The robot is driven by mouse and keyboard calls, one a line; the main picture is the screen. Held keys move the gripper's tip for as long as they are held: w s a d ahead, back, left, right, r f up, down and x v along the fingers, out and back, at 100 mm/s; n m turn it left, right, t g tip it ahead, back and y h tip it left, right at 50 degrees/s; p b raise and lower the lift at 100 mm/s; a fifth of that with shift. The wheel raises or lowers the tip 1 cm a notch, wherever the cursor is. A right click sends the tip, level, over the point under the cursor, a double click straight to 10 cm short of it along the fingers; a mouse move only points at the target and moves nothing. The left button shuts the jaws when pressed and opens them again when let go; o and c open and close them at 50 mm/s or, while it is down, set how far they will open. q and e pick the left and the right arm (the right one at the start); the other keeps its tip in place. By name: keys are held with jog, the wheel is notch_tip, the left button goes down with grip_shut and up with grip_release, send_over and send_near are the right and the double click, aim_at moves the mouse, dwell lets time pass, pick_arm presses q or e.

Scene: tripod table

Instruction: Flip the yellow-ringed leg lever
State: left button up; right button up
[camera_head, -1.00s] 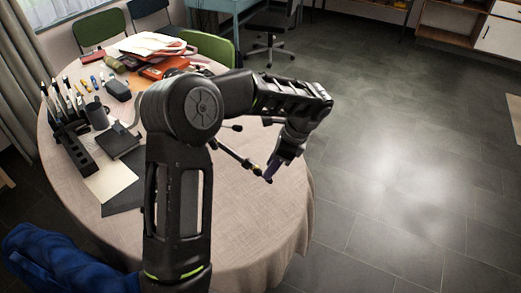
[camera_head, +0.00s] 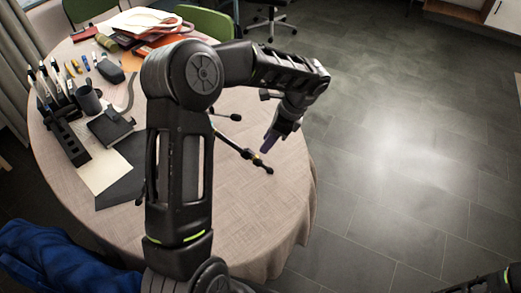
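A dark tripod lies on the round table, mostly hidden behind my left arm. One leg (camera_head: 235,146) reaches right and toward the front, ending in a dark foot. A small yellow ring (camera_head: 257,158) shows near that end; the lever's position is too small to tell. My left gripper (camera_head: 266,147) points down just above the ringed part, its purplish fingertips close to it. I cannot tell whether they touch it or how far apart they are. Another dark leg end (camera_head: 236,117) shows farther back.
The round table (camera_head: 250,215) has bare cloth at its front right. On its left are a pen holder (camera_head: 66,140), a mug (camera_head: 88,99), a dark box (camera_head: 110,127) and sheets. Papers and folders (camera_head: 145,22) lie at the back. A green chair (camera_head: 205,22) stands behind.

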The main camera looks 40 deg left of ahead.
aim_at(257, 156)
pick_arm(q)
jog(key=x, duration=0.6)
jog(key=shift+p, duration=0.35)
jog(key=shift+c, duration=0.4)
grip_shut()
